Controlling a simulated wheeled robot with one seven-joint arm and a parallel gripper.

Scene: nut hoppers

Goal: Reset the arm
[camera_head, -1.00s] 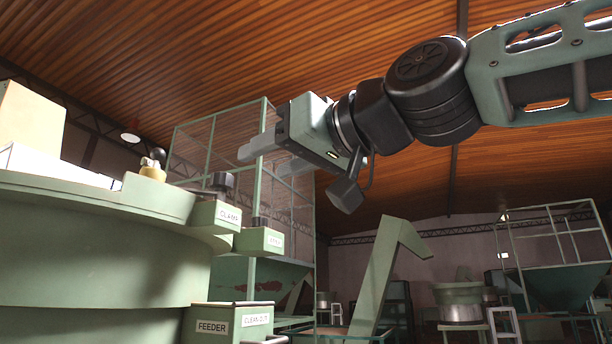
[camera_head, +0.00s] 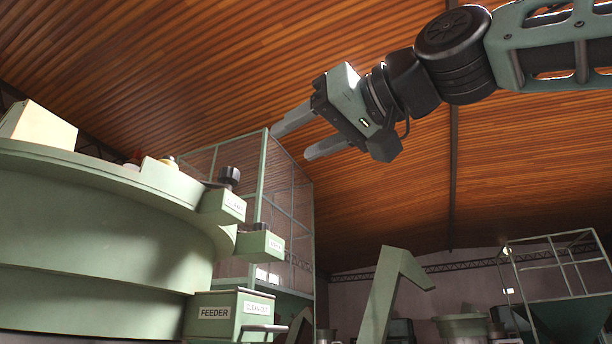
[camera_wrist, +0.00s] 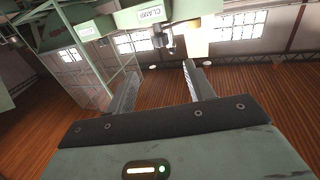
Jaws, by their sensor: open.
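My gripper (camera_head: 307,136) is raised high at upper middle in the head view, against the wooden ceiling. Its two grey fingers point left and are apart, with nothing between them. In the wrist view my gripper (camera_wrist: 158,82) also shows empty, its two fingers spread. The green feeder bowl (camera_head: 85,235) stands at the left, lower than the gripper and apart from it.
Labelled green boxes, one reading CLAMP (camera_head: 222,205) and one reading FEEDER (camera_head: 213,313), jut from the bowl's right side. A mesh cage (camera_head: 290,190) stands behind. A slanted green chute (camera_head: 385,290) and a hopper frame (camera_head: 560,300) stand at the right.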

